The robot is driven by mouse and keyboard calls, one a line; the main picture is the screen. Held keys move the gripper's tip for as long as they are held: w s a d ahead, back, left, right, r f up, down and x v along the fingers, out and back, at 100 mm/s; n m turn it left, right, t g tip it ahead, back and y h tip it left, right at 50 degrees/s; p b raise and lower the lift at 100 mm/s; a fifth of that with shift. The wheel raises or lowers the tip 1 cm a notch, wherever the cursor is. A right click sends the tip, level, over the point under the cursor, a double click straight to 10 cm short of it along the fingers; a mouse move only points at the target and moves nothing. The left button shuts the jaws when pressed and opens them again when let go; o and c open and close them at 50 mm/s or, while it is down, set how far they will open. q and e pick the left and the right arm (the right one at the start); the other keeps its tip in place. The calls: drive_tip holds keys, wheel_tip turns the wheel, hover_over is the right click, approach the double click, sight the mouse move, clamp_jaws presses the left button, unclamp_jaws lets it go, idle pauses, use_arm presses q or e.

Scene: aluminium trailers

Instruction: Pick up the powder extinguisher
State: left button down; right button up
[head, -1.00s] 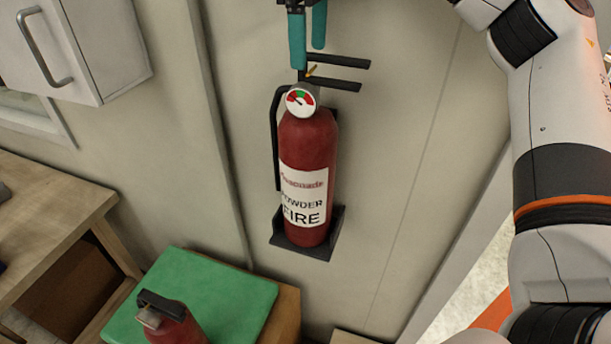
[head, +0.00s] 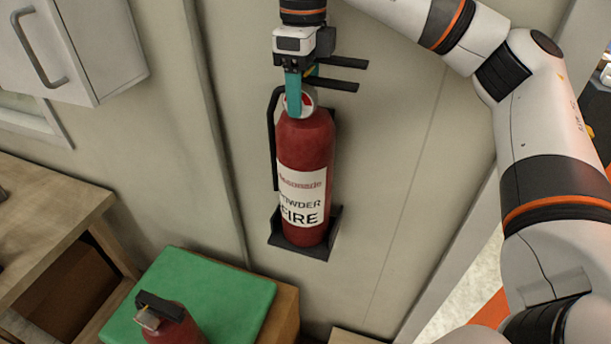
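The powder extinguisher (head: 304,150) is a red cylinder with a white label reading "POWDER FIRE". It stands upright in a black wall bracket (head: 318,248), with its black hose down its left side. My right gripper (head: 301,90) comes down from above at the extinguisher's head. One teal finger is in front of the gauge and partly covers it. The other finger shows behind, near the handle levers, with a gap between the two. The valve area is mostly hidden, and I cannot tell whether the fingers touch it. My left gripper is not in view.
A second red extinguisher (head: 172,326) with a black handle is at the bottom left, by a green-topped box (head: 215,285). A wooden table (head: 50,205) and a wall cabinet (head: 85,45) are at the left. The wall right of the bracket is clear.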

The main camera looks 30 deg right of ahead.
clamp_jaws()
drive_tip(key=shift+r, duration=0.35)
drive_tip(key=shift+w+f, duration=0.1)
